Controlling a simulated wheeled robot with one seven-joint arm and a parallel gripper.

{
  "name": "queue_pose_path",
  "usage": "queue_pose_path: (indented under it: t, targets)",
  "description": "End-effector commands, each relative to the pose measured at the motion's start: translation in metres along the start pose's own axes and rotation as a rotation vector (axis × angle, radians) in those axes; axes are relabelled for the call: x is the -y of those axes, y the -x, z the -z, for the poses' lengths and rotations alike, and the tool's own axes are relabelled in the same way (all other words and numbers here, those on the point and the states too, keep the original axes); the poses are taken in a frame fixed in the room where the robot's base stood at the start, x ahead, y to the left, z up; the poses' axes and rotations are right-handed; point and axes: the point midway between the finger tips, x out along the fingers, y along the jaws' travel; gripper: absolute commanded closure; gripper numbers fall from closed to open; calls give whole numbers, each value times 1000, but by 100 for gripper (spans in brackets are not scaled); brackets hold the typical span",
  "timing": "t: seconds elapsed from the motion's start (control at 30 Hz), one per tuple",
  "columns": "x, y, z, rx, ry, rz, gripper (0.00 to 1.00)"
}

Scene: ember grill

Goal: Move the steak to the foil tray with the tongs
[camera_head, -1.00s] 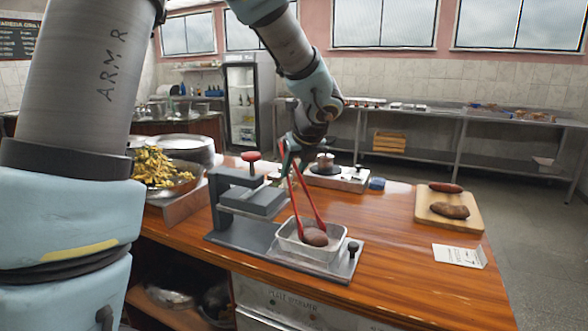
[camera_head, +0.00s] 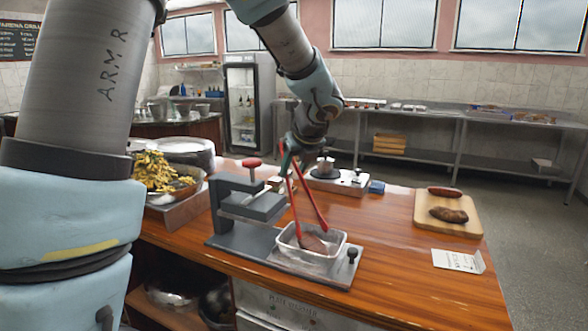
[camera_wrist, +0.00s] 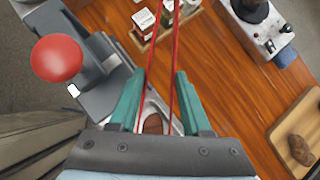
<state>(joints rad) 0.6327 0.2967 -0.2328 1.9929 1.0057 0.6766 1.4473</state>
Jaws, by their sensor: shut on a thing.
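My gripper (camera_head: 290,150) is shut on the red tongs (camera_head: 312,204), above the foil tray. In the wrist view, its teal fingers (camera_wrist: 157,95) stand either side of the tongs' red arms (camera_wrist: 176,50). The tongs point down into the foil tray (camera_head: 339,240), with their arms spread apart. The brown steak (camera_head: 314,244) is in the tray between the tong ends. I cannot tell whether the tips touch it. The tray sits on the grey base of a press-like stand.
The grey stand (camera_head: 232,190) with a red knob is left of the tray. A wooden board (camera_head: 468,229) with two brown pieces of food lies at right, beside a white card (camera_head: 458,260). A burner unit (camera_head: 340,182) stands behind. The counter's right front is clear.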

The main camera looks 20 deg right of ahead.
Motion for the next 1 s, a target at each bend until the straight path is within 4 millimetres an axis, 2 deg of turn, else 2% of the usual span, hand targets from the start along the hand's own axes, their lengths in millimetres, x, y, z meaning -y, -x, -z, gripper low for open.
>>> queue_pose_path:
  t: [0.03,0.5,1.0]
  targets:
    - [1,13,-10,1,0,1,59]
    - [2,66,-50,1,0,1,59]
    - [2,67,-51,1,0,1,59]
